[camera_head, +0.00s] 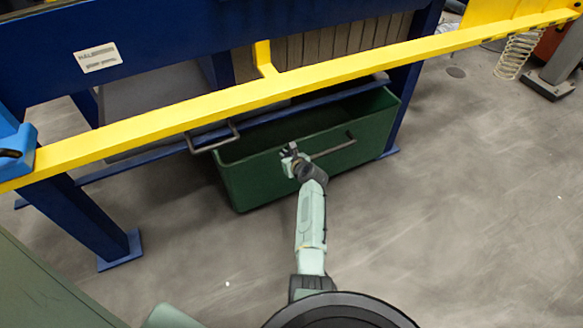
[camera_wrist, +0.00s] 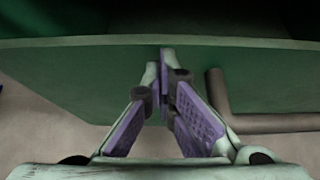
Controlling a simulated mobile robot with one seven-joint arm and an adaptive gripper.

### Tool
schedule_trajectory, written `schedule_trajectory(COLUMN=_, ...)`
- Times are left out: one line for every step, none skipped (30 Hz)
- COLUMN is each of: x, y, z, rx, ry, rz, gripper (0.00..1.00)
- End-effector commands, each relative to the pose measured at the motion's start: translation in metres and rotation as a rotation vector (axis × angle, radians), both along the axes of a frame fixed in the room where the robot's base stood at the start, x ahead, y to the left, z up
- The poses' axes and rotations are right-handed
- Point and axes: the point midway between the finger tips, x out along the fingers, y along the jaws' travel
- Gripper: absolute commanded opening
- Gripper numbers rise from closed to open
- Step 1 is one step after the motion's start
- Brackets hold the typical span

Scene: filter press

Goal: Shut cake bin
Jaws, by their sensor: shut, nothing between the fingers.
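The cake bin is a green open-topped box (camera_head: 265,180) under the blue press frame. Its front part sticks out past the yellow bar. A dark handle bar (camera_head: 333,147) runs along its front wall. My gripper (camera_head: 291,152) is at the front wall, at the left end of the handle. In the wrist view, the closed fingertips (camera_wrist: 166,58) overlap the green front wall (camera_wrist: 75,75) just below its rim, and the handle (camera_wrist: 255,122) is to their right. The fingers hold nothing. I cannot tell whether they touch the wall.
A yellow bar (camera_head: 340,70) crosses above the bin. A blue frame leg (camera_head: 90,220) stands left of it and another (camera_head: 402,105) stands at its right. A grey metal handle (camera_head: 213,138) hangs by the bin's left side. The floor in front is clear.

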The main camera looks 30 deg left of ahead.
Motion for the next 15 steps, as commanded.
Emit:
schedule_trajectory(x=0.006, y=0.011, z=-0.004, rx=0.000, ry=0.000, rz=0.004, gripper=0.00)
schedule_trajectory(x=0.011, y=0.016, z=-0.004, rx=0.001, ry=-0.001, rz=0.004, gripper=0.00)
schedule_trajectory(x=0.016, y=0.022, z=-0.004, rx=0.001, ry=0.000, rz=0.003, gripper=0.00)
schedule_trajectory(x=0.020, y=0.027, z=-0.005, rx=0.001, ry=0.000, rz=0.003, gripper=0.00)
schedule_trajectory(x=0.024, y=0.032, z=-0.005, rx=0.002, ry=-0.001, rz=0.002, gripper=0.00)
schedule_trajectory(x=0.029, y=0.038, z=-0.005, rx=0.001, ry=0.000, rz=0.002, gripper=0.00)
schedule_trajectory(x=0.033, y=0.043, z=-0.006, rx=0.001, ry=0.001, rz=0.002, gripper=0.00)
schedule_trajectory(x=0.036, y=0.048, z=-0.005, rx=0.002, ry=0.001, rz=0.003, gripper=0.00)
schedule_trajectory(x=0.040, y=0.054, z=-0.006, rx=0.001, ry=0.001, rz=0.003, gripper=0.00)
schedule_trajectory(x=0.043, y=0.057, z=-0.006, rx=0.001, ry=0.002, rz=0.002, gripper=0.00)
schedule_trajectory(x=0.046, y=0.060, z=-0.005, rx=0.001, ry=0.001, rz=0.001, gripper=0.00)
schedule_trajectory(x=0.050, y=0.064, z=-0.005, rx=0.001, ry=0.001, rz=0.000, gripper=0.00)
schedule_trajectory(x=0.052, y=0.067, z=-0.005, rx=0.001, ry=0.001, rz=0.000, gripper=0.00)
schedule_trajectory(x=0.054, y=0.070, z=-0.004, rx=0.001, ry=0.001, rz=0.000, gripper=0.00)
schedule_trajectory(x=0.056, y=0.073, z=-0.004, rx=0.000, ry=0.002, rz=0.000, gripper=0.00)
